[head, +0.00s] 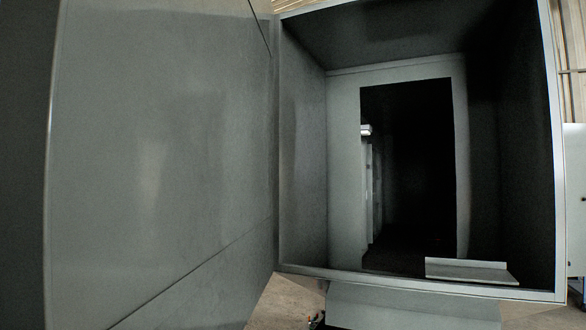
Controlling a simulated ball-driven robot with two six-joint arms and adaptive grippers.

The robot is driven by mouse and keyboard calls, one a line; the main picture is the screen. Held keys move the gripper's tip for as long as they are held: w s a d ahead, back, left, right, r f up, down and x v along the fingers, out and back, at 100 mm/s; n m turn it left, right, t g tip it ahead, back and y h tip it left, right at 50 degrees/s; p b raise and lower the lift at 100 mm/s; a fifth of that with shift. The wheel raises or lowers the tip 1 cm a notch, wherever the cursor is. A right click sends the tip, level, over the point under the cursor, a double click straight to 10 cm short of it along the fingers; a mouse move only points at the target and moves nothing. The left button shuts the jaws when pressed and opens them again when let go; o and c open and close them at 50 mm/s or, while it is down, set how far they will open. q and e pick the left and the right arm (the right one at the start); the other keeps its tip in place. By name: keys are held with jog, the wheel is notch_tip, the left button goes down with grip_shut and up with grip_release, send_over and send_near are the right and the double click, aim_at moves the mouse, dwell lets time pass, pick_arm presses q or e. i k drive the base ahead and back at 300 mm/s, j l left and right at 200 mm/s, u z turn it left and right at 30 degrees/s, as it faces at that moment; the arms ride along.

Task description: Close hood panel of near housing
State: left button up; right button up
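The near housing (302,150) is a large grey box, open toward me, filling the middle and right of the head view. Its hood panel (150,150) is a big flat grey sheet on the left, swung wide open. The panel's right edge meets the left edge of the housing's opening. Neither of my grippers can be made out in the head view.
Inside the housing, a pale back plate (343,180) surrounds a dark rectangular opening (415,170). A small light ledge (470,271) sits low at the right. A pale cabinet (576,200) stands beyond the right edge. Brown floor (285,302) shows below.

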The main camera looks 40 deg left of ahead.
aim_at(137, 137)
jog(key=k+j+z, duration=0.1)
jog(key=j, duration=0.3)
jog(key=k+j+z, duration=0.1)
jog(key=j, duration=0.3)
jog(key=k+j+z, duration=0.1)
jog(key=j, duration=0.3)
jog(key=k+j, duration=0.2)
jog(key=j, duration=0.15)
jog(key=j+u, duration=0.15)
jog(key=u, duration=0.25)
jog(key=j+u, duration=0.15)
jog(key=u, duration=0.25)
jog(key=k, duration=0.05)
